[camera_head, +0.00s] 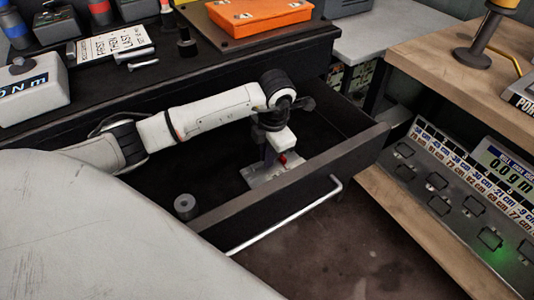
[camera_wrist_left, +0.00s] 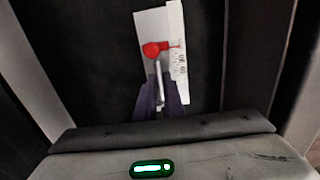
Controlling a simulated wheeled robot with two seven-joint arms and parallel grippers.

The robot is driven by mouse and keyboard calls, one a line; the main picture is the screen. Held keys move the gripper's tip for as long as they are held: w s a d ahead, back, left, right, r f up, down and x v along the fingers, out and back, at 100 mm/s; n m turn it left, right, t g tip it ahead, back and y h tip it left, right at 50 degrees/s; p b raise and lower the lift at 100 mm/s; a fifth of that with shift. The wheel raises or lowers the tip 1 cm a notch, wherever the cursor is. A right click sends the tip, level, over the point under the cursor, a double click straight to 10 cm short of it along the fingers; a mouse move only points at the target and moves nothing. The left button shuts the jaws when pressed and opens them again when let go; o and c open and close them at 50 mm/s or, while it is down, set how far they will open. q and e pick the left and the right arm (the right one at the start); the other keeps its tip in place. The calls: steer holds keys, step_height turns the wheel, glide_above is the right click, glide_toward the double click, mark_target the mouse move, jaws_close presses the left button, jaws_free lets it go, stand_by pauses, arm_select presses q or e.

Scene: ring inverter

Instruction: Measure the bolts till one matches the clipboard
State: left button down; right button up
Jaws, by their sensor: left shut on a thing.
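My left gripper (camera_head: 274,153) reaches down into the open drawer. In the left wrist view the gripper (camera_wrist_left: 161,98) is shut on a thin grey rod (camera_wrist_left: 159,80). The rod meets a red knob (camera_wrist_left: 152,50) on a flat white measuring piece (camera_wrist_left: 177,30) with a printed scale. The white piece (camera_head: 258,178) also shows under the gripper in the head view; I cannot tell whether it rests on the drawer floor. A small pale bolt-like piece (camera_head: 143,65) lies on the bench beside a white lettered card (camera_head: 115,43). My right gripper is not in view.
The drawer's front wall (camera_head: 300,180) stands close to the gripper. A grey cylinder (camera_head: 186,206) is in its near left corner. An orange case (camera_head: 258,14) lies on the bench. A panel with buttons and a display (camera_head: 505,168) is at right.

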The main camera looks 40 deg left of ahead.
arm_select(q)
steer(key=shift+f, duration=0.35)
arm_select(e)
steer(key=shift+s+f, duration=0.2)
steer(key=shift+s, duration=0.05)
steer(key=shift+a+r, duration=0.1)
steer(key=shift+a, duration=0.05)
arm_select(q)
steer(key=c, duration=1.8)
jaws_free()
steer(key=shift+o, duration=0.2)
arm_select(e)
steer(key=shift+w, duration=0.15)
arm_select(q)
steer(key=shift+r, duration=0.1)
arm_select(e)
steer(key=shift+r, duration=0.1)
arm_select(q)
step_height(320, 180, up, 10)
steer(key=d+p, duration=0.1)
steer(key=shift+s+d+p, duration=0.2)
steer(key=shift+s+p, duration=0.1)
steer(key=shift+p, duration=0.05)
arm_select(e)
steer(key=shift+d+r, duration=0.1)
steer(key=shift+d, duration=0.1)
arm_select(q)
steer(key=shift+r, duration=0.15)
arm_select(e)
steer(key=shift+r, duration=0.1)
